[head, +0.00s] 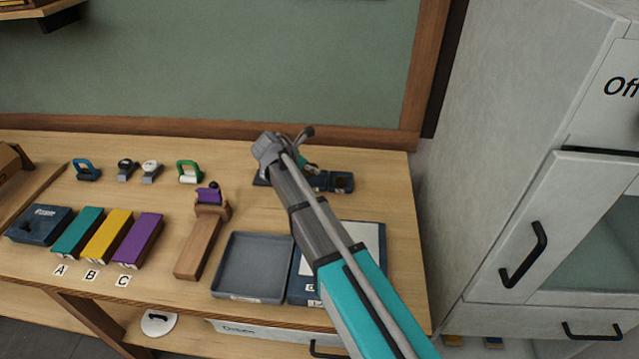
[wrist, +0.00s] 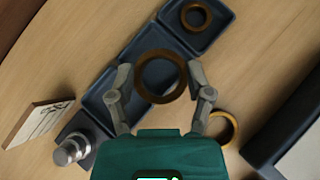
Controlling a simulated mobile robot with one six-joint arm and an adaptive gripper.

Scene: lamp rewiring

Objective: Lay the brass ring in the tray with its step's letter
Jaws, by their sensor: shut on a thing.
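In the wrist view my gripper (wrist: 160,82) is shut on a dark brown ring (wrist: 160,99), held by its sides between the fingers. The ring appears above a row of dark blue trays (wrist: 103,98). A similar brown ring (wrist: 196,28) lies in the tray at the top. A lighter, golden-brown ring (wrist: 235,126) lies on the table right of my gripper, partly hidden by it. I cannot tell by colour which ring is brass. No tray letters are readable here. In the head view my arm hides the fingers and most of the blue trays (head: 343,182).
A metal cylinder (wrist: 70,150) and a card (wrist: 38,120) stand left of the trays in the wrist view. In the head view, a grey tray (head: 252,265), a wooden stand (head: 200,245), coloured blocks (head: 110,235) and several clamps occupy the table's left and middle. A cabinet (head: 530,150) stands right.

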